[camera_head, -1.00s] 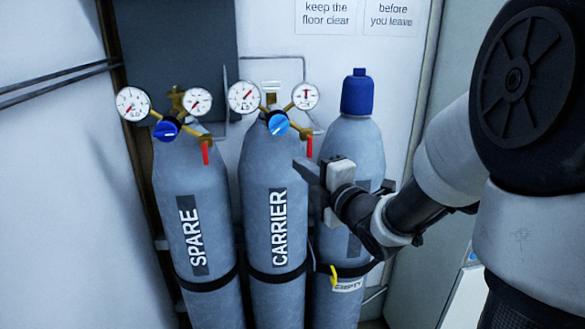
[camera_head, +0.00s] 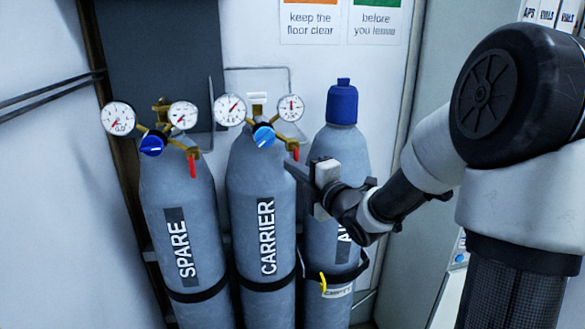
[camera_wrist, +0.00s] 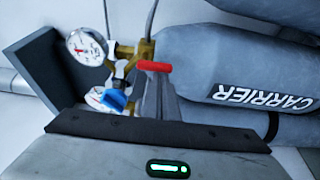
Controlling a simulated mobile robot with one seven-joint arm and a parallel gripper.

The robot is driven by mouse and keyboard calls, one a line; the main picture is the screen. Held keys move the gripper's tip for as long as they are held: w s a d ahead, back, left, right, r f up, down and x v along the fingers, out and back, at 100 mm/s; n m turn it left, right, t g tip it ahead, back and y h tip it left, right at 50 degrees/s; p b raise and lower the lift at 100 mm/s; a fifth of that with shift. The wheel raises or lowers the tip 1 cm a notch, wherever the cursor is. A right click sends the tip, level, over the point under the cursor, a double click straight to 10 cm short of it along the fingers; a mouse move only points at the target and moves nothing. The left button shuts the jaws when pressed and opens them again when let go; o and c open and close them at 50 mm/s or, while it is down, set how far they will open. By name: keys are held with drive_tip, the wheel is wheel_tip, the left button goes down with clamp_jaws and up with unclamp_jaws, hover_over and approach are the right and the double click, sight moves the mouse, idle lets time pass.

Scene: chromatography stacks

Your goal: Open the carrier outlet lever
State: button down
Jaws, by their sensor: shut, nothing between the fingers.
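The carrier cylinder (camera_head: 252,185) is the grey middle one, labelled CARRIER. Its brass regulator has two white gauges, a blue knob (camera_head: 264,135) and a short red outlet lever (camera_head: 296,153) that hangs down at the right. In the wrist view the red lever (camera_wrist: 153,66) lies roughly crosswise, just past my fingertips. My gripper (camera_head: 290,167) is shut and empty in front of the carrier cylinder, its tips just below the lever. It also shows in the wrist view (camera_wrist: 154,82). I cannot tell whether the tips touch the lever.
A spare cylinder (camera_head: 170,210) with its own regulator and red lever (camera_head: 192,165) stands at the left. A blue-capped cylinder (camera_head: 340,150) with a tag marked EMPTY stands at the right, partly behind my arm. Straps hold the cylinders near the wall.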

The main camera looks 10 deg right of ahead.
drive_tip(key=shift+d+f+n+b, duration=0.15)
drive_tip(key=shift+n+b, duration=0.55)
drive_tip(key=shift+b, duration=0.3)
drive_tip(key=d+n+g+h+b, duration=0.1)
drive_tip(key=n+b, duration=0.1)
drive_tip(key=n, duration=0.1)
drive_tip(key=d+r+n+g+h+b, duration=0.1)
drive_tip(key=n+h+b, duration=0.1)
drive_tip(key=n+b, duration=0.1)
drive_tip(key=d+n+h+b, duration=0.1)
drive_tip(key=n+b, duration=0.2)
drive_tip(key=n, duration=0.1)
drive_tip(key=shift+d+r+n+g+h, duration=0.2)
drive_tip(key=shift+n+g+h, duration=0.1)
drive_tip(key=shift+n+g, duration=0.1)
drive_tip(key=shift+a, duration=0.15)
drive_tip(key=shift+a+r, duration=0.3)
drive_tip(key=shift+a, duration=0.35)
